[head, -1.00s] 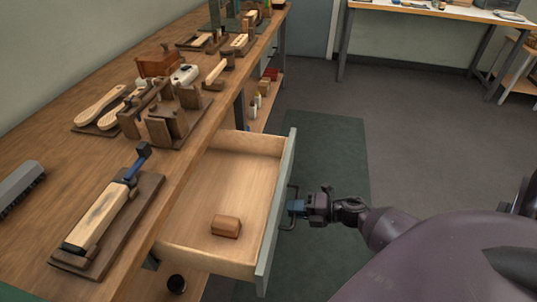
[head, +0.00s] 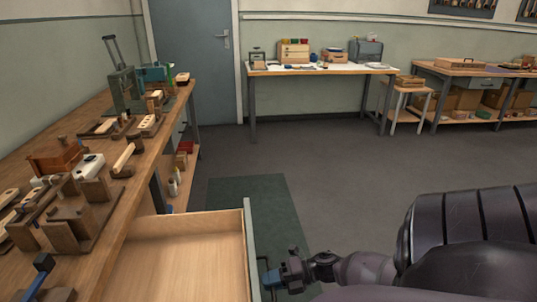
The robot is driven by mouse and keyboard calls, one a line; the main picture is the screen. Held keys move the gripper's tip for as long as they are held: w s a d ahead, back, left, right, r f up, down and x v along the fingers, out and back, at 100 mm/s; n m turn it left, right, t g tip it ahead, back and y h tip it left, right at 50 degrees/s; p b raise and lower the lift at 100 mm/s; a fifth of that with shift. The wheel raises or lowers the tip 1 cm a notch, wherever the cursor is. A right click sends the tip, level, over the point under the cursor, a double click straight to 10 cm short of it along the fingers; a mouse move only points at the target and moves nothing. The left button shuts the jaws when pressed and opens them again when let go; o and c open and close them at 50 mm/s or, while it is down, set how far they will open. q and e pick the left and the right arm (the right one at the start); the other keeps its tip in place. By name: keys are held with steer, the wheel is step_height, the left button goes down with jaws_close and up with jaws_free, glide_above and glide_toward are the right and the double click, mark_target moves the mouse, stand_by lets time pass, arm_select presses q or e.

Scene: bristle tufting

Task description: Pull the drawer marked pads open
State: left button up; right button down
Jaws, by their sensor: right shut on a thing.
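The drawer (head: 181,255) stands pulled out from under the workbench at the lower left of the head view. Its pale wooden floor and back wall show, and its grey-green front (head: 250,235) faces right. The near part of the drawer is cut off by the picture's lower edge. No marking can be read on the front from this side. My right gripper (head: 270,278) is at the outer side of the drawer front, shut on its handle; the handle is mostly hidden at the gripper. My left gripper is not in view.
The wooden workbench (head: 125,205) at the left carries brush blocks, wooden jigs and a green machine (head: 122,90). Open grey floor and a dark green mat (head: 245,187) lie right of the drawer. A second table (head: 320,68) stands by the far wall, near a grey door (head: 190,45).

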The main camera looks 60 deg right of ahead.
steer(key=c, duration=1.2)
jaws_free()
steer(key=shift+o, duration=0.2)
steer(key=shift+s+d, duration=0.1)
steer(key=v, duration=1)
steer(key=shift+s+d+p, duration=0.2)
steer(key=shift+s+p, duration=0.05)
steer(key=shift+p, duration=0.1)
